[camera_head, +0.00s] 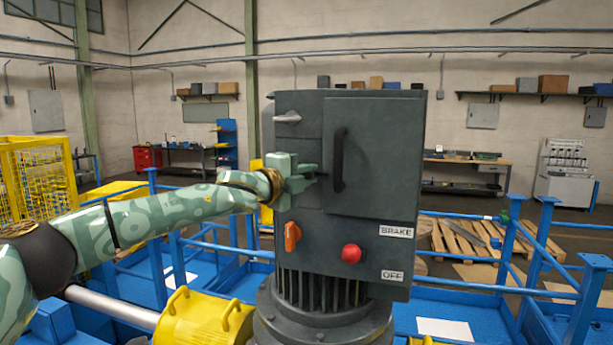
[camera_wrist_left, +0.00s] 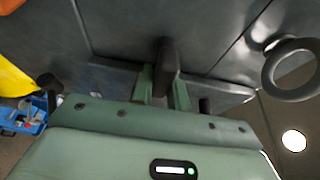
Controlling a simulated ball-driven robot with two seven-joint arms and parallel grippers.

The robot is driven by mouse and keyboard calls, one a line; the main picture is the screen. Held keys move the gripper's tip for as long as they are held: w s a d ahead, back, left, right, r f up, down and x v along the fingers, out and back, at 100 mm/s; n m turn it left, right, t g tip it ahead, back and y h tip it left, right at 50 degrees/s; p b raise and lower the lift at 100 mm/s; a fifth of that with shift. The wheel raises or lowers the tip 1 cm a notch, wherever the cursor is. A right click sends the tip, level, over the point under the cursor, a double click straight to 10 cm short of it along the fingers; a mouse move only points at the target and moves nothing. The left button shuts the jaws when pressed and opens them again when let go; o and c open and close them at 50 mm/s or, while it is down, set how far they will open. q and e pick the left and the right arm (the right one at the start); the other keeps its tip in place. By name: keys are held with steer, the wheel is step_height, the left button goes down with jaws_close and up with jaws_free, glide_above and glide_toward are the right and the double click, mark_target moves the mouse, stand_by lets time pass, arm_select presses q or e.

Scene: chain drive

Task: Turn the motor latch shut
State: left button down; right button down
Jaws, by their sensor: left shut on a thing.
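The dark grey motor cabinet (camera_head: 310,225) stands upright with a door panel (camera_head: 385,190) that lies closed against its front. The door has a black vertical handle (camera_head: 339,160). My left gripper (camera_head: 314,177) is at the door's left edge, shut on the dark latch. In the left wrist view the latch (camera_wrist_left: 165,66) shows as a dark bar between the two green fingers of the left gripper (camera_wrist_left: 163,90). In the head view the latch is mostly hidden by the gripper. My right gripper is not in view.
Below the door are an orange knob (camera_head: 291,236), a red button (camera_head: 352,253) and BRAKE and OFF labels. A grey lever (camera_head: 288,117) is above the gripper. The finned motor (camera_head: 325,305) is underneath. Blue rails (camera_head: 540,255) and a yellow cover (camera_head: 205,320) surround it.

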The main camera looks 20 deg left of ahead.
arm_select(q)
steer(key=c, duration=1.4)
jaws_free()
steer(key=shift+d, duration=0.1)
steer(key=shift+o, duration=0.2)
steer(key=shift+s+a+f, duration=0.1)
steer(key=shift+s+a, duration=0.1)
steer(key=shift+s, duration=0.05)
steer(key=b+v, duration=0.3)
steer(key=v, duration=1.2)
steer(key=shift+s+b, duration=0.35)
steer(key=shift+a, duration=0.1)
